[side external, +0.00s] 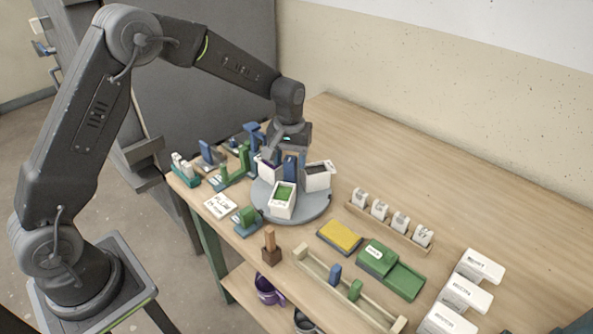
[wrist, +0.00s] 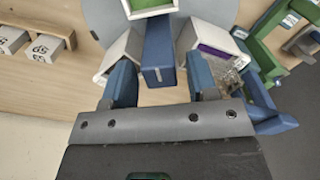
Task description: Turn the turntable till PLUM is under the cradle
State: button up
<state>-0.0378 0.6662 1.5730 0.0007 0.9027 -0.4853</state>
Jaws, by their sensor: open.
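The round grey turntable (side external: 305,209) carries white buckets around an upright blue post (side external: 290,167). One bucket with green glaze (side external: 283,199) faces the front. A bucket with a purple patch (side external: 267,168) stands at the left, probably PLUM; it is at the right in the wrist view (wrist: 208,48). A third bucket (side external: 318,178) is at the right, its contents unclear. My gripper (wrist: 161,88) is open, with its blue fingers apart on either side of the post (wrist: 158,50). Blue and green brackets (side external: 252,138) stand behind-left of the turntable; which is the cradle is unclear.
A card that seems to read PLUM (side external: 220,206) lies front-left. A green block (side external: 246,219) stands close to the turntable's front-left edge. A yellow sponge-like pad (side external: 341,237), a green box (side external: 390,269) and a rack of white tags (side external: 388,226) lie to the right.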

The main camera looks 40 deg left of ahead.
notch_tip(320, 180, up, 7)
jog(key=shift+f, duration=0.1)
dwell(0.4)
jog(key=shift+s+r, duration=0.2)
jog(key=shift+r, duration=0.25)
jog(key=s+d+r+m+t, duration=0.1)
jog(key=s+r+m+t, duration=0.2)
jog(key=s+r, duration=1)
jog(key=s+f+m+t, duration=0.2)
jog(key=s+m, duration=0.1)
jog(key=s, duration=1.2)
jog(key=shift+s+d+t, duration=0.15)
jog(key=shift+d+t, duration=0.15)
jog(key=shift+d, duration=0.15)
